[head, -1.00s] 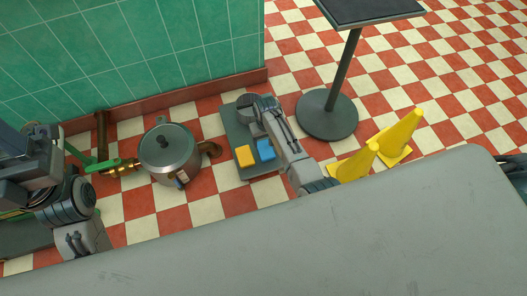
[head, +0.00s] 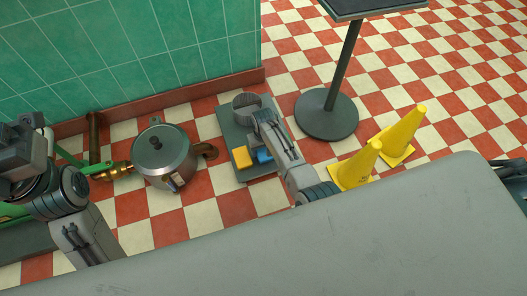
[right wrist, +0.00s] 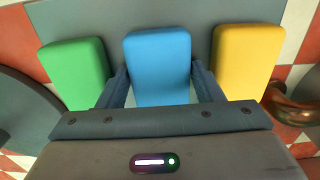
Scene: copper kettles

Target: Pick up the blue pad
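The blue pad (right wrist: 158,58) lies in the middle of the right wrist view, between a green pad (right wrist: 75,72) and a yellow pad (right wrist: 247,60). My right gripper (right wrist: 160,82) has one finger at each side of the blue pad, close to its edges; contact is not clear. In the head view the blue pad (head: 264,156) shows partly beside my right arm, and the yellow pad (head: 243,160) is left of it. The green pad is hidden there. My left gripper (head: 22,150) is at the left edge, its fingers not clear.
A kettle (head: 165,158) stands to the left. A table base (head: 325,116) and yellow cones (head: 357,168) are to the right.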

